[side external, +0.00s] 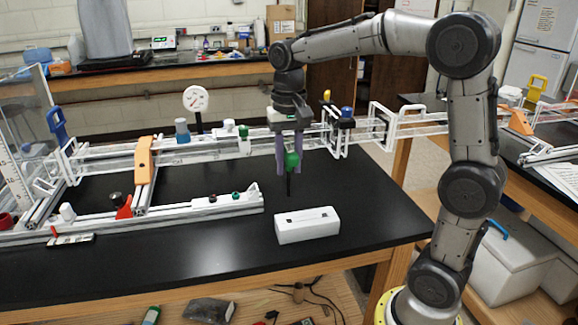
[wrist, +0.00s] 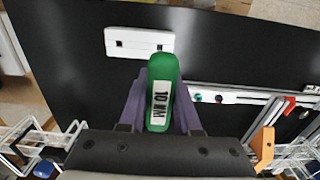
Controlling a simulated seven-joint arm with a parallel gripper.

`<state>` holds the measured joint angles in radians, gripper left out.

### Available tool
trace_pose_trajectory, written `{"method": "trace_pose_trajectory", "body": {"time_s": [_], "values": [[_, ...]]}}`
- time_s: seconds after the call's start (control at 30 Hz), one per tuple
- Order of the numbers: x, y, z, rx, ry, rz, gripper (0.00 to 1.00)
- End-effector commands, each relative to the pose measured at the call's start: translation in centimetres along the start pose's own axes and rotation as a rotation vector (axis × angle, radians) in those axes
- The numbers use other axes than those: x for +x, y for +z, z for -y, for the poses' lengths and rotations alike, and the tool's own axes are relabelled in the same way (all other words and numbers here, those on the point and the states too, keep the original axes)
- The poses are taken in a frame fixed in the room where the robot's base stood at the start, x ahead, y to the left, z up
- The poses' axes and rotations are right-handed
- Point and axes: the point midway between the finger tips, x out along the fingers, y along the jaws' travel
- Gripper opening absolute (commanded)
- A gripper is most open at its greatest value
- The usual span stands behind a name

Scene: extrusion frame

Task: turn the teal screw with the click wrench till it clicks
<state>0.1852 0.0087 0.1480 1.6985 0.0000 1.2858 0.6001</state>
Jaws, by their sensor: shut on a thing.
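My gripper (side external: 293,168) hangs over the black bench with its purple fingers shut on the green handle of the click wrench (side external: 291,160). The wrench's dark shaft points down, its tip above the bench and clear of the rail. In the wrist view the green handle (wrist: 163,80) carries a "10 NM" label between the fingers. The teal screw (side external: 212,198) sits on the low white rail, left of my gripper; in the wrist view it shows as a small teal dot (wrist: 197,97). A dark reddish screw (side external: 236,195) is beside it on the rail.
A white block with two dark slots (side external: 307,228) lies on the bench in front of my gripper. Behind stands the extrusion frame with a round gauge (side external: 195,98) and an orange bracket (side external: 144,160). A red part (side external: 124,208) is at the rail's left.

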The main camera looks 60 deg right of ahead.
Motion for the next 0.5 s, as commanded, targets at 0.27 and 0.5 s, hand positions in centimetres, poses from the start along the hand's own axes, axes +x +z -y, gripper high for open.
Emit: {"method": "trace_pose_trajectory", "body": {"time_s": [0.27, 0.5], "values": [[-2.1, 0.0, 0.0, 0.000, -0.001, -0.002, 0.00], [-3.9, 0.0, 0.0, 0.000, -0.002, -0.003, 0.00]]}}
